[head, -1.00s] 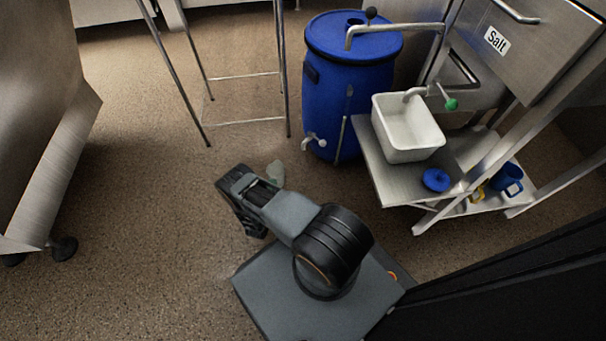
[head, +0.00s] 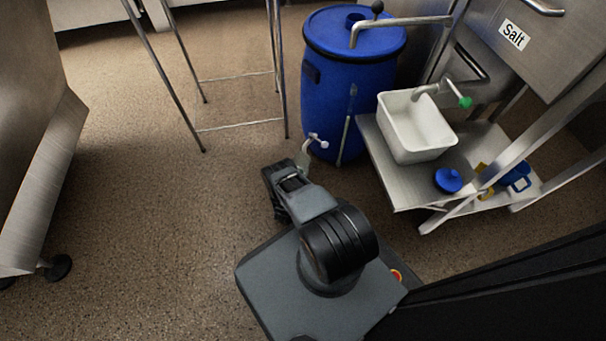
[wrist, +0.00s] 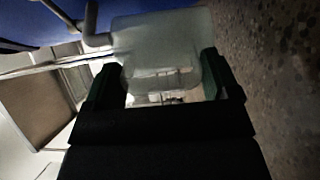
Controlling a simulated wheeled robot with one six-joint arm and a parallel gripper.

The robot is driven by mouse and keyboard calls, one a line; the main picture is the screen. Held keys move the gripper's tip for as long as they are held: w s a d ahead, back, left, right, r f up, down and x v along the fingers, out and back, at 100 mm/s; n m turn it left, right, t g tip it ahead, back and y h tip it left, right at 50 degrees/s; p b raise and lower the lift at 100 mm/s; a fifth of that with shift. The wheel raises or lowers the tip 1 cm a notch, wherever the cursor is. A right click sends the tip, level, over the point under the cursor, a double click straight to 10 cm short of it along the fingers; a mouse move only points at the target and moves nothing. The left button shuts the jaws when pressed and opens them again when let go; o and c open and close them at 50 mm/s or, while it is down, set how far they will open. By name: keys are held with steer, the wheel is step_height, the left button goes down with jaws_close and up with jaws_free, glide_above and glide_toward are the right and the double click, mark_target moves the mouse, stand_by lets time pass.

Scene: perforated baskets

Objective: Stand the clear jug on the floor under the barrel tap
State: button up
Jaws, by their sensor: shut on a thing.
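The clear jug (wrist: 160,50) is between the two fingers of my gripper (wrist: 165,85) in the wrist view, and the gripper is shut on it. In the head view a small pale part of the jug (head: 303,160) shows just beyond my gripper (head: 297,168); my arm hides the rest. The blue barrel (head: 345,95) stands on the floor ahead. Its pale tap (head: 317,141) sticks out low on its front, close to the jug. In the wrist view the tap's pipe (wrist: 92,25) is beside the jug's top left; I cannot tell whether they touch.
A steel bench (head: 400,187) right of the barrel carries a white tub (head: 417,130) and a blue lid (head: 448,180). A thin-legged steel frame (head: 240,125) stands left of the barrel. Floor at left is clear.

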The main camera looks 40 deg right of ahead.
steer(key=shift+x, duration=1)
steer(key=shift+w+d+f+b, duration=0.25)
steer(key=shift+d+f+b, duration=0.5)
steer(key=shift+w+a+f+b, duration=0.1)
steer(key=shift+a+f+b, duration=0.05)
steer(key=shift+f+b, duration=0.35)
steer(key=shift+a+f+b, duration=0.15)
steer(key=shift+f+b, duration=0.2)
steer(key=shift+f, duration=0.2)
steer(key=shift+d, duration=0.1)
steer(key=o, duration=0.6)
steer(key=shift+o, duration=0.2)
